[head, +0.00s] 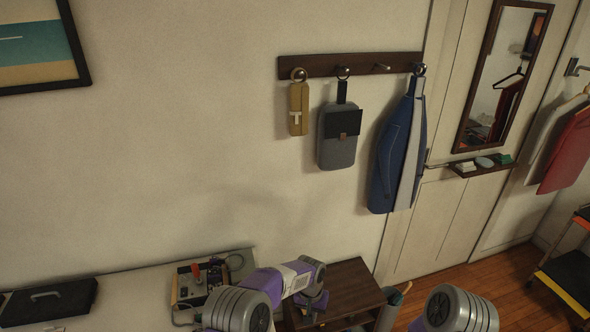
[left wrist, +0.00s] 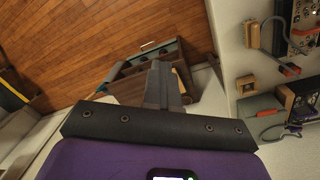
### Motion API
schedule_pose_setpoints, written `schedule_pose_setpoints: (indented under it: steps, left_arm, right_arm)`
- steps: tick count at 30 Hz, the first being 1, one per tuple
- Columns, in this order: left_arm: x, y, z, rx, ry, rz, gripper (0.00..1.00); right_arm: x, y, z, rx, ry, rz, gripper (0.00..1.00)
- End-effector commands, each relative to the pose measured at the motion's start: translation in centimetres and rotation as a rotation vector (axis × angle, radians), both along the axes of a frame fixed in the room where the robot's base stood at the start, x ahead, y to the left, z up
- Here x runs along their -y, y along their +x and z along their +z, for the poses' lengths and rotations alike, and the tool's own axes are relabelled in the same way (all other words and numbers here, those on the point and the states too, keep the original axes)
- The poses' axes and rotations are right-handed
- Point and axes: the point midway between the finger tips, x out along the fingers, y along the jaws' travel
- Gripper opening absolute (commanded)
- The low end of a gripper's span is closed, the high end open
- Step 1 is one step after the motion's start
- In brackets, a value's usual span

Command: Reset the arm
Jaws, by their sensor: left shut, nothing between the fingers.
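My left arm comes in at the bottom of the head view, and its gripper (head: 312,303) is over the dark wooden shelf unit (head: 352,284). In the left wrist view my left gripper (left wrist: 163,82) is shut, its grey fingers together with nothing between them. The fingers point towards the shelf unit and the wooden floor beyond. Of my right arm only a grey joint shows at the bottom of the head view; its gripper is outside the frame.
A wall rack (head: 345,65) holds a tan item (head: 298,108), a grey bag (head: 338,137) and a blue garment (head: 392,150). A black case (head: 48,302) and a device with a red part (head: 198,284) lie at lower left. Open floor (head: 500,280) is at right.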

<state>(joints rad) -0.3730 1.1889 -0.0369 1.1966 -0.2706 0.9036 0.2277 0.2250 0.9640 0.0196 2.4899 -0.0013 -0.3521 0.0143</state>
Motion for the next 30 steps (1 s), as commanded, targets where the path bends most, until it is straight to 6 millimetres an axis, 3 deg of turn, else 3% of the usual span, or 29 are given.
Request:
schedule_pose_setpoints:
  steps: [8,16,24,30]
  left_arm:
    - [-4.1,-4.1,-5.4,-0.044,-0.102,0.081,0.0]
    - [-9.7,-13.2,-10.4,-0.072,-0.23,0.267,0.0]
    - [-13.5,-22.4,-10.9,-0.063,-0.279,0.457,0.0]
    - [-15.3,-27.7,-10.1,-0.05,-0.277,0.561,0.0]
  right_arm:
    - [0.0,-0.1,0.0,-0.002,0.0,0.001,0.43]
    - [0.0,0.0,0.0,-0.001,0.0,0.0,0.43]
    - [0.0,-0.1,0.0,-0.002,0.0,0.001,0.43]
    - [0.0,-0.1,-0.4,-0.001,0.0,0.0,0.43]
